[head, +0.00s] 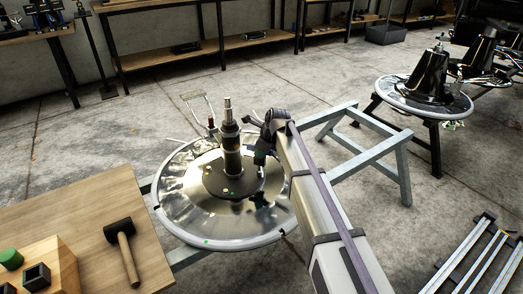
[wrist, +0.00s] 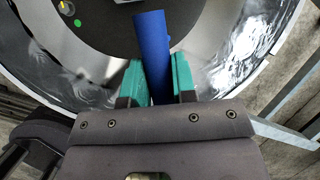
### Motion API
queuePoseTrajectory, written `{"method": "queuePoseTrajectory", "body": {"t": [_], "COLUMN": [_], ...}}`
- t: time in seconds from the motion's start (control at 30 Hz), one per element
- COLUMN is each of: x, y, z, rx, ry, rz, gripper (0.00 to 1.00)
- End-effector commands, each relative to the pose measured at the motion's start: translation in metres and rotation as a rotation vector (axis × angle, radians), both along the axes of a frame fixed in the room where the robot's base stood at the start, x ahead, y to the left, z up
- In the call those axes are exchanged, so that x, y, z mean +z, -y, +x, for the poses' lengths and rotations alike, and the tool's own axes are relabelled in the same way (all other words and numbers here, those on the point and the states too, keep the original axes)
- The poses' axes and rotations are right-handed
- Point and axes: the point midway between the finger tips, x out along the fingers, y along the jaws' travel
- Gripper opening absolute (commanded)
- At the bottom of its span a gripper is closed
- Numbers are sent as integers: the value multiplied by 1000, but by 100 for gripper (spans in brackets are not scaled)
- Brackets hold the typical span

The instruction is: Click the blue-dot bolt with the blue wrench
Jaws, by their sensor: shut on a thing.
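The blue wrench (wrist: 152,45) shows in the wrist view as a blue cylinder pointing up. My gripper (wrist: 154,70) has its teal fingers shut on it, one on each side. The wrench is too small to make out there. A yellowish bolt (wrist: 65,6) and a green dot (wrist: 77,23) sit on the dark central plate (wrist: 105,35). I cannot make out a blue dot.
A wooden table (head: 100,225) at the lower left holds a mallet (head: 124,250) and a wooden block with a green cylinder (head: 11,259). A metal trestle (head: 345,150) stands behind my arm.

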Motion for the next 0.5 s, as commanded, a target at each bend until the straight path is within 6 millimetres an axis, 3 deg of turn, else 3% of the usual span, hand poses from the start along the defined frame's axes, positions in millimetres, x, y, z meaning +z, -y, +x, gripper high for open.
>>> {"method": "queuePoseTrajectory", "body": {"t": [0.13, 0.5], "x": [0, 0], "y": [-1, -1], "z": [-2, -2], "rx": [-194, -271], "ry": [1, 0], "rz": [0, 1], "gripper": [0, 0]}}
